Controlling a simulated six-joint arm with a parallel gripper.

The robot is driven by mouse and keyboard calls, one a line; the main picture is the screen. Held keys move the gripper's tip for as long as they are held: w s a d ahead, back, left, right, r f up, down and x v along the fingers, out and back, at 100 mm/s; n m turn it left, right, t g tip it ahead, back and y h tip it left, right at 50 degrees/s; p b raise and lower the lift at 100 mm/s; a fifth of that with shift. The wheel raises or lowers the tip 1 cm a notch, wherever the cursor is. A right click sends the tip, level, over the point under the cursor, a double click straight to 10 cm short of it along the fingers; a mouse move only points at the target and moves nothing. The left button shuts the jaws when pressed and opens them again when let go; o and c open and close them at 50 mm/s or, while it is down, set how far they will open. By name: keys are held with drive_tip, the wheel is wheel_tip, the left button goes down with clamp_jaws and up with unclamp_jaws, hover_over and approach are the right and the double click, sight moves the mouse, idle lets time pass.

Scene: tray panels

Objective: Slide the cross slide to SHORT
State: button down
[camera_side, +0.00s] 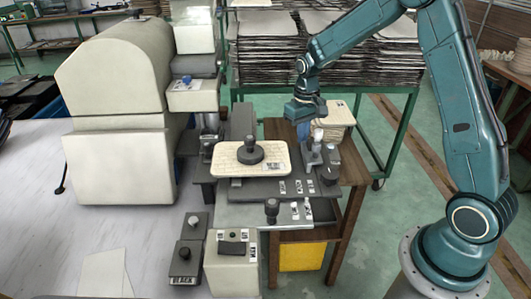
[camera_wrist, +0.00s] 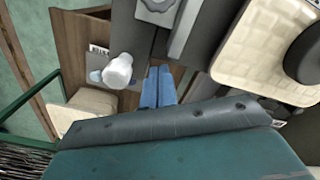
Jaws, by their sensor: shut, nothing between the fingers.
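My gripper (camera_side: 304,122) is shut and empty at the back right of the machine table, its blue fingers pointing down. In the wrist view the closed blue fingers (camera_wrist: 158,87) are beside a white round knob (camera_wrist: 117,70), with a gap between them. That white knob (camera_side: 328,137) stands on a grey block at the table's right side in the side view. A dark knob (camera_side: 272,207) stands on the front grey plate (camera_side: 240,214), beside small white labels (camera_side: 295,211). More labels (camera_side: 283,187) lie on the plate behind. I cannot read SHORT or tell which part is the cross slide.
A cream plate (camera_side: 220,160) with a black knob (camera_side: 250,150) lies mid-table; it also shows in the wrist view (camera_wrist: 255,60). A box labelled BLACK (camera_side: 183,262) stands front left. A cream stack (camera_side: 334,114) stands behind my gripper, and a green rack (camera_side: 400,135) beyond.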

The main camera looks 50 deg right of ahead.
drive_tip(key=shift+r, duration=0.1)
wheel_tip(320, 180, up, 7)
idle(1.1)
drive_tip(key=s+a+r+n+t, duration=0.1)
drive_tip(key=s+a+r, duration=0.2)
drive_tip(key=s+r, duration=0.25)
drive_tip(key=s+a+r+t, duration=0.2)
drive_tip(key=s+a+r, duration=0.2)
drive_tip(key=s+r, duration=0.15)
drive_tip(key=s+a+n+t, duration=0.2)
drive_tip(key=s+a, duration=0.2)
drive_tip(key=s, duration=1)
drive_tip(key=shift+s+r+t, duration=0.2)
drive_tip(key=shift+s+t, duration=0.1)
drive_tip(key=shift+s, duration=0.1)
